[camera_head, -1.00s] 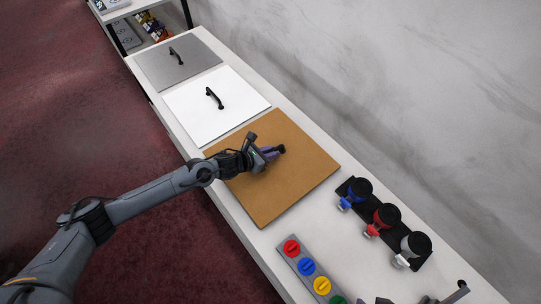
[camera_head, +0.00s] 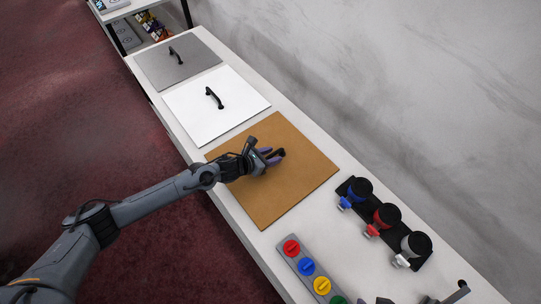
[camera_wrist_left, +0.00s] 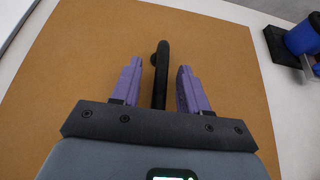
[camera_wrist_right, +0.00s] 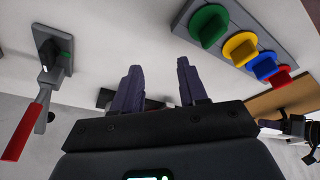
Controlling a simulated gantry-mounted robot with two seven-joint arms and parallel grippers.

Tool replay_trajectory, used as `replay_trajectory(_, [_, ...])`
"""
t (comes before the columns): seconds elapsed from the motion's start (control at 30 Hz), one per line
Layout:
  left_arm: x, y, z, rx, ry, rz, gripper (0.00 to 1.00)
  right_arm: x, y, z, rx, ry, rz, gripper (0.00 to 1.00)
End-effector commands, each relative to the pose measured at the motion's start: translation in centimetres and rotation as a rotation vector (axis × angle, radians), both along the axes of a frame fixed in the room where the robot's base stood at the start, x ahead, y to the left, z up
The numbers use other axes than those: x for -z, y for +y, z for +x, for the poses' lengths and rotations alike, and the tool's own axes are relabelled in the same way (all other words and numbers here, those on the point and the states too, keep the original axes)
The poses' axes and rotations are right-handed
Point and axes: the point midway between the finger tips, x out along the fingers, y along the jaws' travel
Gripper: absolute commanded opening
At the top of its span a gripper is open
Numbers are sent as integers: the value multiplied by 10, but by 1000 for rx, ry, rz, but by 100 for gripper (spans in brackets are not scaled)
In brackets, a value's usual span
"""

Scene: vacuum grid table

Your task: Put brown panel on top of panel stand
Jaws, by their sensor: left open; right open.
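The brown panel (camera_head: 290,190) lies flat on the white table, with the white panel beside it. Its black handle (camera_wrist_left: 161,75) stands between the two purple fingers of my left gripper (camera_wrist_left: 159,66), with a gap on both sides. In the head view my left gripper (camera_head: 273,157) is over the middle of the panel, open around the handle. My right gripper (camera_wrist_right: 159,67) is open and empty over the table's near end. I cannot make out a separate panel stand; anything under the brown panel is hidden.
A white panel (camera_head: 230,115) and a grey panel (camera_head: 180,70) with black handles lie farther along the table. Blue, red and white-handled fixtures (camera_head: 386,218) stand right of the brown panel. A strip of coloured knobs (camera_head: 307,267) and a red lever (camera_wrist_right: 27,130) are nearby. A wall borders the table.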

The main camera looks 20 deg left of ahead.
Motion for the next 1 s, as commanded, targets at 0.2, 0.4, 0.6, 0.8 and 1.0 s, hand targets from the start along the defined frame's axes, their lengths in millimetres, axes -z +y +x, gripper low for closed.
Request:
replay_trajectory(0.2, [-3,2,-2,0,1,1,44,-3,1,0,4,0,5,43])
replay_trajectory(0.4, [-14,12,-20,2,0,2,44,-5,1,0,4,-1,6,43])
replay_trajectory(0.6, [-32,29,-49,1,0,3,44,-7,1,0,3,-1,6,43])
replay_trajectory(0.8, [-47,43,-74,1,1,3,44,-8,1,0,1,-1,1,43])
replay_trajectory(1.0, [-56,51,-88,-1,1,1,44,-8,-1,0,-3,-1,-4,43])
